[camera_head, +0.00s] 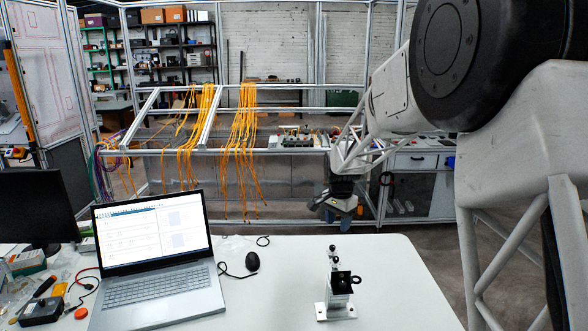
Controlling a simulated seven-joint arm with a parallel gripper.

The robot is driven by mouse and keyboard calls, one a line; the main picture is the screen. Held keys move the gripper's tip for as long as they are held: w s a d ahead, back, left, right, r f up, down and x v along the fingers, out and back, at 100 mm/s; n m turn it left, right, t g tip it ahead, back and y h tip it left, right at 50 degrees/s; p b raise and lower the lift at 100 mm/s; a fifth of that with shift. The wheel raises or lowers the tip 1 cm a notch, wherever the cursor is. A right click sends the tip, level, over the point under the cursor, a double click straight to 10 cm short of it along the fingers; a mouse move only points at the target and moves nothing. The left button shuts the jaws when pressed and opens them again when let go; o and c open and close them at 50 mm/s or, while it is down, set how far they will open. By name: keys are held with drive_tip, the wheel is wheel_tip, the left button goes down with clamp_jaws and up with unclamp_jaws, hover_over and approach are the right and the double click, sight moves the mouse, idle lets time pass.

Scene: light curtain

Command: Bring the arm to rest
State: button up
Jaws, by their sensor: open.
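My arm comes in from the upper right and reaches out over the far edge of the white table (400,285). My gripper (340,217) hangs at its end, pointing down, beyond the table's far edge in the picture. It is small and dark in this view, its fingers are hard to make out, and I see nothing held in it. A small metal fixture (336,312) with a black bracket on top stands on the table, below the gripper in the picture and apart from it.
An open laptop (155,262), a black mouse (252,261) and a dark monitor (37,208) are at the left. Several small tools lie at the lower left. Behind is a metal frame (285,150) with hanging orange cables (243,150). The table right of the fixture is clear.

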drive_tip(key=s+d+r+n, duration=0.1)
drive_tip(key=s+r, duration=0.3)
drive_tip(key=s, duration=0.3)
drive_tip(key=s+r+n, duration=0.2)
drive_tip(key=s+r, duration=0.2)
drive_tip(key=s, duration=0.2)
drive_tip(key=s+d+n+t, duration=0.2)
drive_tip(key=s+n, duration=0.4)
drive_tip(key=s, duration=2.8)
drive_tip(key=shift+s+d+r, duration=0.25)
drive_tip(key=shift+s+r, duration=0.1)
drive_tip(key=shift+s, duration=0.05)
